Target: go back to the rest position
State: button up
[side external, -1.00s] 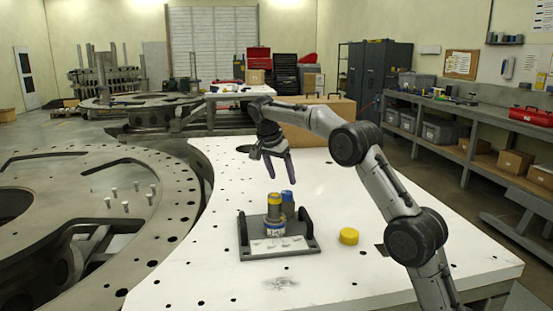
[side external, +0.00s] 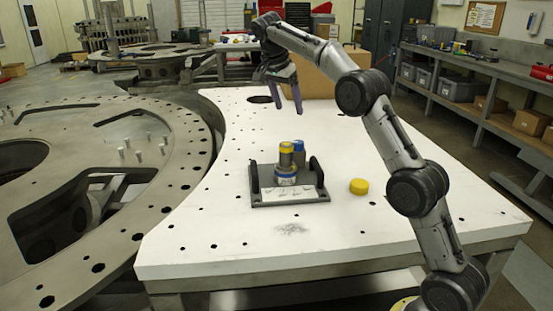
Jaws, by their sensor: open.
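My gripper (side external: 288,110) is open and empty. It hangs above the white table (side external: 215,200), higher than the grey tray and apart from everything on it. The grey tray (side external: 263,199) has dark upright handles at its two sides. Several small cylinders stand close together in it: one with a yellow top (side external: 286,151), one with a blue top (side external: 298,149), and a low blue-and-white one (side external: 286,179) in front. A yellow round piece (side external: 359,186) lies on the table to the right of the tray.
A cardboard box (side external: 318,74) stands at the table's back edge, behind my gripper. A large grey ring plate (side external: 110,205) with holes and upright pins lies to the left. A workbench (side external: 455,90) with bins and boxes runs along the right. The table's front is clear.

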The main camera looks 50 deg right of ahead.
jog(key=s+a+r+t, duration=0.2)
jog(key=s+a+r, duration=0.45)
jog(key=r, duration=0.35)
jog(key=s+a+r+n+t+y, duration=0.15)
jog(key=s+a+n, duration=0.4)
jog(key=s, duration=0.65)
jog(key=s+a+f+n+t+y, duration=0.1)
jog(key=s+a+f+n, duration=0.3)
jog(key=s+f+n, duration=0.2)
jog(key=s+a+f+n+t+y, duration=0.1)
jog(key=s+a+f+n, duration=0.4)
jog(key=s+f, duration=0.5)
jog(key=shift+f+n+y, duration=0.45)
jog(key=shift+f+n, duration=0.4)
jog(key=shift+f, duration=1.6)
